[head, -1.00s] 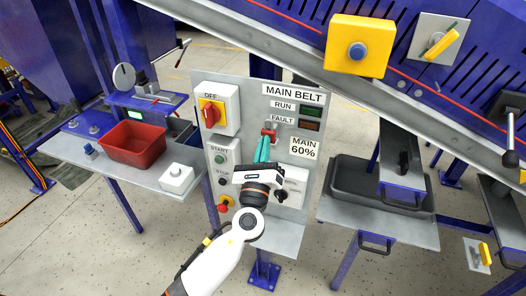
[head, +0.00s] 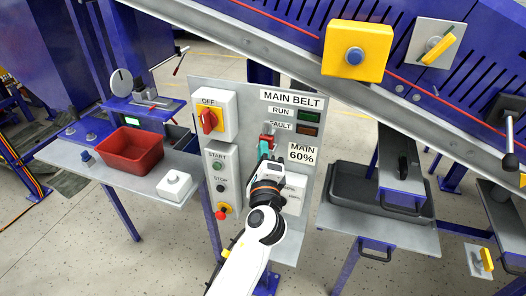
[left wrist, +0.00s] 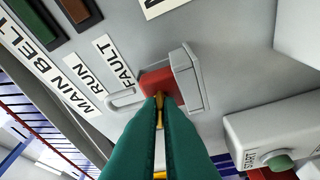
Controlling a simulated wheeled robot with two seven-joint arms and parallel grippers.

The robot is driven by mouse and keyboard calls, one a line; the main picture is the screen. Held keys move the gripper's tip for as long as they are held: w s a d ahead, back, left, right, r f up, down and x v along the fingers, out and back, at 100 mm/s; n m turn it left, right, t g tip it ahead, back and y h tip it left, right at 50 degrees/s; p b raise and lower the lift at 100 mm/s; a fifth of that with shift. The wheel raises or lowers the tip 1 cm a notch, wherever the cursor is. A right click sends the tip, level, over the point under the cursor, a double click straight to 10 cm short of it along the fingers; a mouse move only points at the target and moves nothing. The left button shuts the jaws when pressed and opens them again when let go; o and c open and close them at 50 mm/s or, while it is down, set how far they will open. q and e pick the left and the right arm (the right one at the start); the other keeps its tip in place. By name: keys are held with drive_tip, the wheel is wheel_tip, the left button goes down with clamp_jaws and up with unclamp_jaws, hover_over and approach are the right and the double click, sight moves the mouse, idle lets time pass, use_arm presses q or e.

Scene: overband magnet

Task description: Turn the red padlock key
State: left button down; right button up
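The red padlock (left wrist: 158,82) hangs by its shackle (left wrist: 121,99) against a grey hasp (left wrist: 187,78) on the panel. In the head view it is a small red block (head: 267,138) below the FAULT label. A brass key (left wrist: 159,112) sticks out of the padlock toward the left wrist camera. My left gripper (left wrist: 160,105) has its two teal fingers closed around the key, one on each side, with the tips close to the padlock face. In the head view the left gripper (head: 264,148) partly hides the padlock. My right gripper is in neither view.
The control panel (head: 310,183) carries a red rotary switch (head: 208,120) and a START/STOP box (head: 219,178). The sloping conveyor (head: 300,50) passes above. A table with a red bin (head: 132,150) stands left; a black tray (head: 350,190) stands right.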

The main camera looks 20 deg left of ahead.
use_arm(q)
drive_tip(key=shift+n, duration=0.3)
drive_tip(key=c, duration=1.6)
unclamp_jaws()
drive_tip(key=shift+f, duration=0.1)
